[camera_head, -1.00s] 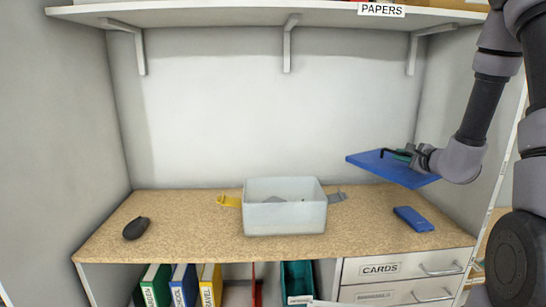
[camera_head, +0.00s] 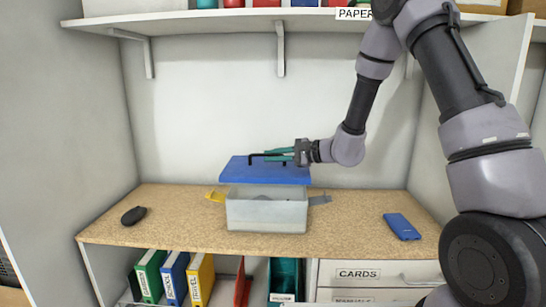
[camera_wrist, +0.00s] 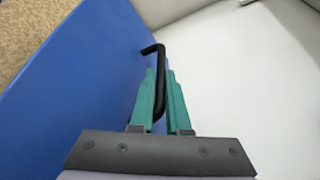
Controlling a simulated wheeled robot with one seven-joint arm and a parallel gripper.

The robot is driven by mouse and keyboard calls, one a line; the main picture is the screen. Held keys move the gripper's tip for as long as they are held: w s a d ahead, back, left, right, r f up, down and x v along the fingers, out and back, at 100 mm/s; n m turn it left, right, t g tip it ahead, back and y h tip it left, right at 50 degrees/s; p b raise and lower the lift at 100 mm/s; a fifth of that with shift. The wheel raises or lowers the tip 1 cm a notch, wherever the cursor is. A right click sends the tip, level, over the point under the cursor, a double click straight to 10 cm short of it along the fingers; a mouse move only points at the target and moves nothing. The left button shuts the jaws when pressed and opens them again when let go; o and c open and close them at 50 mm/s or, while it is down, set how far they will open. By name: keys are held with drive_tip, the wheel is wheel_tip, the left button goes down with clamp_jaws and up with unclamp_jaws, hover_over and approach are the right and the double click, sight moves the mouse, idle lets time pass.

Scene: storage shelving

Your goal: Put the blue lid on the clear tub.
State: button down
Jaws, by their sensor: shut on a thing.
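The blue lid (camera_head: 262,174) is a flat panel with a black bar handle (camera_wrist: 157,70). My gripper (camera_head: 272,155) is shut on that handle, its teal fingers (camera_wrist: 160,98) on both sides of it in the wrist view. I cannot tell whether the lid touches the rim.
A dark mouse-like object (camera_head: 133,215) lies on the worktop (camera_head: 170,225) at left, and a blue flat object (camera_head: 402,226) at right. A shelf (camera_head: 230,18) with brackets hangs above. Binders (camera_head: 172,275) and drawers (camera_head: 380,274) are below.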

sight(305, 175)
drive_tip(key=shift+d, duration=0.1)
idle(0.3)
wheel_tip(305, 175, down, 7)
idle(1.0)
idle(0.4)
drive_tip(key=c, duration=0.8)
unclamp_jaws()
drive_tip(key=v, duration=1)
drive_tip(key=shift+s+d+r, duration=0.1)
drive_tip(key=shift+s+d, duration=0.1)
drive_tip(key=shift+d, duration=0.15)
